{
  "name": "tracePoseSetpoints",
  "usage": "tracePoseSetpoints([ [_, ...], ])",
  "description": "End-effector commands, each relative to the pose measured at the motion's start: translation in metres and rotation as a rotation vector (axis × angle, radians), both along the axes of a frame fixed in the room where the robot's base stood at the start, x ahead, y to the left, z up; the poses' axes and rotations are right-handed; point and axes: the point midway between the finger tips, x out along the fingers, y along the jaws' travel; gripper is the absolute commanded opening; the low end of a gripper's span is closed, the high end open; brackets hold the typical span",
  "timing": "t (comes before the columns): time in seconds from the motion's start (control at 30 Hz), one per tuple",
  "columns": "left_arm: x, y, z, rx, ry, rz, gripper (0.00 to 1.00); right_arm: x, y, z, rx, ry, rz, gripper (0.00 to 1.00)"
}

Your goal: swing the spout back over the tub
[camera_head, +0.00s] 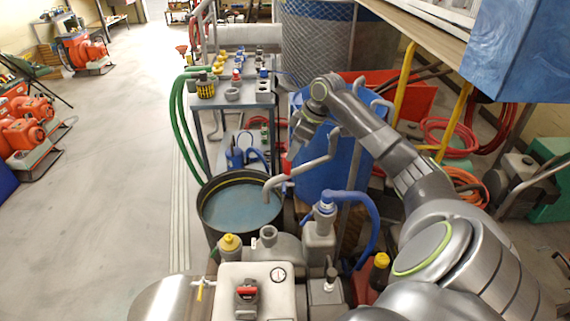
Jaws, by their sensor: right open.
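The black round tub (203,213) stands left of centre and holds bluish water. The spout (308,167) is a bent grey pipe right of the tub. Its pale free end reaches left and turns down, showing in front of the tub's right far rim; I cannot tell exactly how far over the water it sits. My right gripper (292,152) hangs above and a little left of the spout's upper bend, open, with no visible contact. The fingertips are small and partly unclear. My left gripper is not in view.
A blue barrel (338,176) stands behind the spout. A grey cart (238,96) with bottles is beyond the tub. A blue hose (372,225) and grey pump housing (320,240) are in front. Green hoses (181,125) run at left.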

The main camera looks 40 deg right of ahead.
Motion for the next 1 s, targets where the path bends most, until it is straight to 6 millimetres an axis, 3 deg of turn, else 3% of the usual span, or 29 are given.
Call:
tracePoseSetpoints([
  [0.1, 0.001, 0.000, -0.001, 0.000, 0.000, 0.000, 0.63, 0.008, 0.007, -0.025, 0.005, 0.003, 0.000, 0.43],
  [0.3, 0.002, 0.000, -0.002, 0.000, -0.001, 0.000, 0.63, 0.019, 0.012, -0.055, 0.002, 0.001, -0.001, 0.43],
  [0.5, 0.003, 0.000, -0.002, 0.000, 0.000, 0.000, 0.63, 0.024, 0.015, -0.067, -0.001, 0.001, 0.000, 0.43],
  [0.77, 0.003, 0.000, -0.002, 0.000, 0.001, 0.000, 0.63, 0.024, 0.015, -0.069, -0.001, 0.000, 0.000, 0.43],
  [1.0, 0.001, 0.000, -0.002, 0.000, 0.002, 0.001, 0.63, 0.024, 0.015, -0.069, -0.001, 0.000, 0.000, 0.16],
])
